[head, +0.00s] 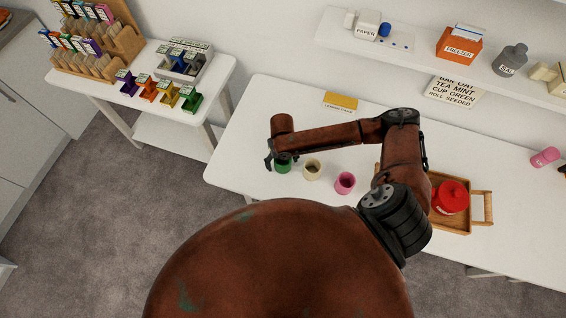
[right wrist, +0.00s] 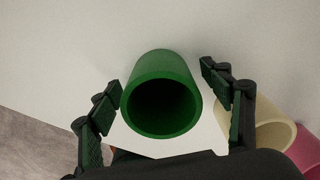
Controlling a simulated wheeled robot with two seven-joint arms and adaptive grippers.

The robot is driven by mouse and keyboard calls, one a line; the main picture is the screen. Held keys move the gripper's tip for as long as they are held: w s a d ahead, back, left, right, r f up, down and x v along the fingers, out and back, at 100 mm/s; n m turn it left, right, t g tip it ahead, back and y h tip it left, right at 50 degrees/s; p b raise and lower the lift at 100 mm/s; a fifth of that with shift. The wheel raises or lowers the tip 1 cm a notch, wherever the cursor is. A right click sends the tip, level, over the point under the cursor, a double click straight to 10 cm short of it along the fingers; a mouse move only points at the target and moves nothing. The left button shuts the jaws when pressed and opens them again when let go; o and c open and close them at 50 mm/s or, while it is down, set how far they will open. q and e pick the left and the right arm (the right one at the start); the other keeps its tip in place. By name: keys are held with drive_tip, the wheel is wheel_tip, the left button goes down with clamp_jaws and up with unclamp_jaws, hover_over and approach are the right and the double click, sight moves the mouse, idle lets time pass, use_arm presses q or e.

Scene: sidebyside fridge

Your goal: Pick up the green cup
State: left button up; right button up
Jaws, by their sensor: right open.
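The green cup (head: 283,167) stands upright on the white table near its left end in the head view. My right gripper (head: 279,160) is right above it, pointing down, and hides part of it. In the right wrist view the green cup (right wrist: 163,95) shows its open mouth, between the two fingers of my right gripper (right wrist: 165,92). The fingers are spread with a gap to the cup on each side, and the gripper is empty. My left gripper is not in view.
A cream cup (head: 312,170) and a pink cup (head: 344,183) stand to the right of the green cup. A wooden tray (head: 482,207) with a red pot (head: 450,197) is farther right. A yellow box (head: 340,100) lies behind; a shelf (head: 420,52) hangs above.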

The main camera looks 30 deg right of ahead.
drive_tip(key=shift+c, duration=0.7)
drive_tip(key=c, duration=1.1)
